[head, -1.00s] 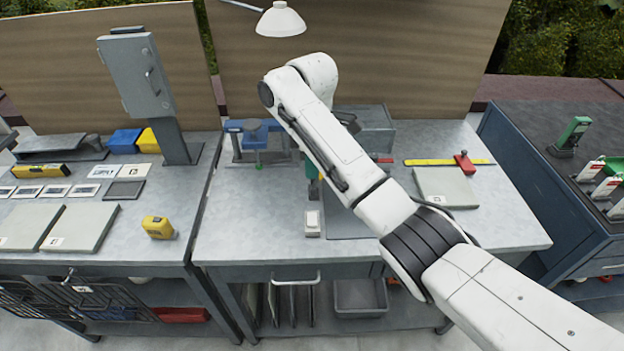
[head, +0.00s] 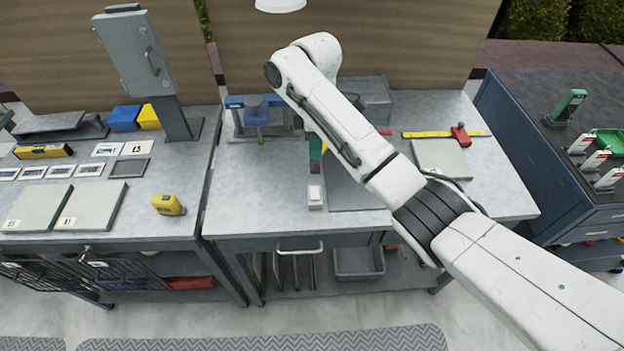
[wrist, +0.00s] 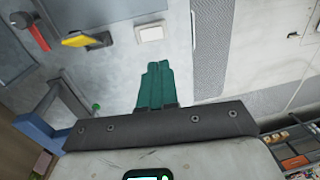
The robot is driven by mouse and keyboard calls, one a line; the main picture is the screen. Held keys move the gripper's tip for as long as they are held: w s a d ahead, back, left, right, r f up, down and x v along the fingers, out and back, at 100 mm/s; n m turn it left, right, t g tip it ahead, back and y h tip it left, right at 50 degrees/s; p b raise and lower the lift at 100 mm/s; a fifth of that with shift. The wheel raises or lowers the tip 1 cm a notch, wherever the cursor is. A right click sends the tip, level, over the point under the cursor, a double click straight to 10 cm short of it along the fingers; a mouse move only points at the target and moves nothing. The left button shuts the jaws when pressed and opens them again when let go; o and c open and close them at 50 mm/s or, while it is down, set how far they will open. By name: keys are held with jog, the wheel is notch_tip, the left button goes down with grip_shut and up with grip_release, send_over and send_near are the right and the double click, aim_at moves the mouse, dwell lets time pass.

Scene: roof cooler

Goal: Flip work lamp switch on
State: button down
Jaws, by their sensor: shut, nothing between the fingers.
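The white switch box (head: 314,197) stands on the right bench near its front edge. It also shows in the wrist view (wrist: 149,33), just beyond my fingertips; its rocker position is too small to tell. My gripper (head: 316,168) has green fingers, which lie together and empty in the wrist view (wrist: 155,66). It points down over the bench, behind the switch box in the head view, with a visible gap between them. The white lamp shade (head: 280,5) is cut off by the top edge; I cannot tell whether it is lit.
A yellow tape measure (head: 168,204) sits on the left bench. The bench around the switch box's front and left is clear.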

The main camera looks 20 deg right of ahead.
aim_at(315, 197)
jog(key=shift+f, duration=0.2)
jog(key=f+b, duration=0.2)
jog(key=f, duration=0.2)
jog(key=s+f+b, duration=0.1)
jog(key=f, duration=0.4)
jog(key=f+b, duration=0.2)
jog(key=f, duration=0.2)
jog(key=shift+s+a+f+b, duration=0.25)
jog(key=shift+s+f+b, duration=0.05)
jog(key=shift+f, duration=0.15)
jog(key=shift+w+f+b, duration=0.1)
jog(key=shift+f+b, duration=0.15)
jog(key=shift+b, duration=0.25)
jog(key=shift+s+r+t, duration=0.2)
jog(key=shift+s+t, duration=0.05)
jog(key=shift+t, duration=0.05)
jog(key=shift+r, duration=0.2)
jog(key=shift+w+f, duration=0.2)
jog(key=shift+f, duration=0.1)
jog(key=shift+r, duration=0.15)
